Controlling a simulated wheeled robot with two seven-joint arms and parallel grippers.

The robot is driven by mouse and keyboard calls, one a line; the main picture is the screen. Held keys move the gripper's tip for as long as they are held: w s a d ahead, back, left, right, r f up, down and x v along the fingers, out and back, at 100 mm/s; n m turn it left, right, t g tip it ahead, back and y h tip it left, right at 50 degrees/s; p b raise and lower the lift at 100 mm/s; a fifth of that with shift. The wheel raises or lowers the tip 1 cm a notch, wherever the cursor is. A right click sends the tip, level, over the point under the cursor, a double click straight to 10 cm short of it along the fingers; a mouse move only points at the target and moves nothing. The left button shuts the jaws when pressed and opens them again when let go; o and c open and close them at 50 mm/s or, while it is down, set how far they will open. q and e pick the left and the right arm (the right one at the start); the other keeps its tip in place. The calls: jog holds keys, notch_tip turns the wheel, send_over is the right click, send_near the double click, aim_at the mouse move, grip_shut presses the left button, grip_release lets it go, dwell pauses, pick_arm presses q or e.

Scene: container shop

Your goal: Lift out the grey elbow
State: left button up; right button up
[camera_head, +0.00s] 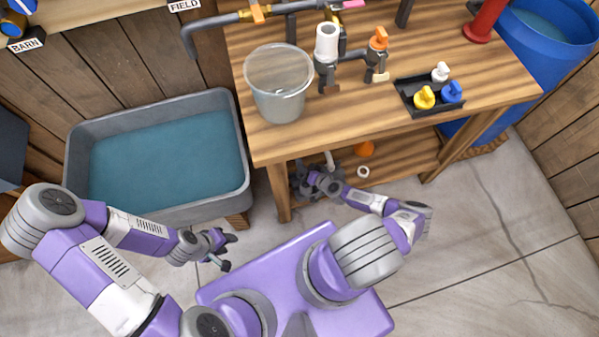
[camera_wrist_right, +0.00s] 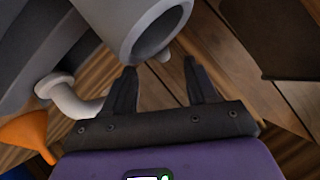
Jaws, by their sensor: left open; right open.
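A thick grey pipe piece (camera_wrist_right: 135,25) with a round open mouth fills the top middle of the right wrist view; its bend is not shown, so I cannot be sure it is the grey elbow. My right gripper (camera_wrist_right: 160,70) is open, its fingertips just short of that mouth, with nothing between them. In the head view, my right gripper (camera_head: 304,183) reaches under the wooden table, by the lower shelf's left end, where grey parts blend together. My left gripper (camera_head: 228,252) is open and empty over the floor, in front of the grey tub.
A pale bent pipe (camera_wrist_right: 72,98) and an orange funnel (camera_wrist_right: 28,132) lie left of my right gripper. The shelf (camera_head: 405,160) sits under the table (camera_head: 425,65), between its legs. The tub of water (camera_head: 245,150) stands left. A clear bucket (camera_head: 278,85) stands above.

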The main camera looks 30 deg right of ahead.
jog(key=b+x, duration=0.1)
jog(key=x, duration=0.3)
jog(key=shift+s+a+f, duration=0.15)
jog(key=shift+f, duration=0.05)
jog(key=shift+w+f+b, duration=0.2)
jog(key=shift+w+b, duration=0.1)
jog(key=shift+w, duration=0.1)
jog(key=shift+r, duration=0.1)
grip_shut()
